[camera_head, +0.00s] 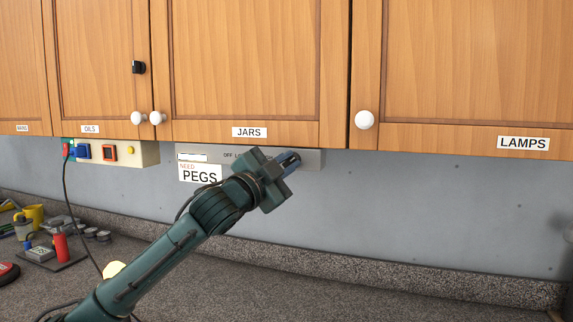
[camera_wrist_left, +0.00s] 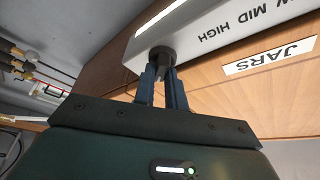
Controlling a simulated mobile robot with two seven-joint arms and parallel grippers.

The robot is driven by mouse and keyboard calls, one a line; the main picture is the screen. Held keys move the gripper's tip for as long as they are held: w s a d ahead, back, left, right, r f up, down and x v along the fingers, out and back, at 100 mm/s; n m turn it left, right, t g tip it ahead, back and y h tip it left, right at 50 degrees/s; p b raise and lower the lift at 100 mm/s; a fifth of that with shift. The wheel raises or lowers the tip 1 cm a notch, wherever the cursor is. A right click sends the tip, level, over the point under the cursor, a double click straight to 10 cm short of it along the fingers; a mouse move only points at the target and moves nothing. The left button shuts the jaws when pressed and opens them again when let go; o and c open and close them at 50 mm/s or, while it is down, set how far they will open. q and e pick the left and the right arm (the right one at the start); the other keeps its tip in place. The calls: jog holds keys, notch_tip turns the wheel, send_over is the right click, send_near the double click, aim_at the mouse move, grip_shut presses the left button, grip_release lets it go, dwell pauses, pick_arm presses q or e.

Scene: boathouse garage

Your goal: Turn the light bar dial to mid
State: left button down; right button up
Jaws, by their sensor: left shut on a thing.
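The light bar (camera_head: 310,160) is a grey panel mounted under the wooden cabinets. Part of its printed scale, "OFF L", shows in the head view. In the wrist view the light bar (camera_wrist_left: 190,33) carries the words "MID" and "HIGH". The dark round dial (camera_wrist_left: 162,53) sits on its face there. My left gripper (camera_head: 290,160) reaches up to the bar from below left. In the wrist view its two blue fingers (camera_wrist_left: 163,82) are shut on the dial. The dial is hidden behind the gripper in the head view, and I cannot tell which mark it points to.
Cabinet doors with white knobs (camera_head: 364,119) hang above, labelled "JARS" (camera_head: 249,132) and "LAMPS" (camera_head: 523,143). A "PEGS" note (camera_head: 200,174) hangs beside my arm. A beige socket box (camera_head: 120,152) with a cable is at left. Tools and a yellow mug (camera_head: 34,214) stand on the counter (camera_head: 400,285).

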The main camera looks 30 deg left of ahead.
pick_arm(q)
jog(key=m+g, duration=0.1)
jog(key=m, duration=0.1)
jog(key=m+h, duration=0.1)
jog(key=m, duration=0.2)
jog(key=shift+r+g, duration=0.1)
jog(key=shift+g, duration=0.3)
jog(key=shift+m+g, duration=0.9)
jog(key=shift+m, duration=1.6)
jog(key=c, duration=1.4)
grip_release()
jog(key=shift+c, duration=0.2)
